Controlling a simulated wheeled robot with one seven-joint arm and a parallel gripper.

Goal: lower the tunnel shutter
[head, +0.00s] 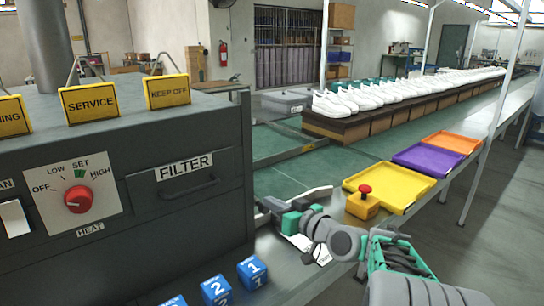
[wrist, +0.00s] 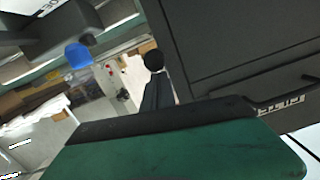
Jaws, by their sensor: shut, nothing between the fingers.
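The dark tunnel machine (head: 215,132) fills the left of the head view, and its side takes up the right of the wrist view (wrist: 235,40). My gripper (head: 267,206) is at the right end of this machine, low beside its corner, with shut, empty jaws. In the wrist view, a black round knob (wrist: 153,61) on a dark stem stands near the machine's edge, just beyond the green and black part in the foreground. I cannot tell whether the knob belongs to the shutter. The shutter itself is not clearly seen, and its height cannot be told.
The machine's front has a red heat knob (head: 77,199) and a filter handle (head: 190,187). Blue numbered blocks (head: 252,272) stand in front. A red button on a yellow box (head: 362,203) and a yellow tray (head: 400,184) lie right of my gripper. White shoes (head: 365,94) line the conveyor.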

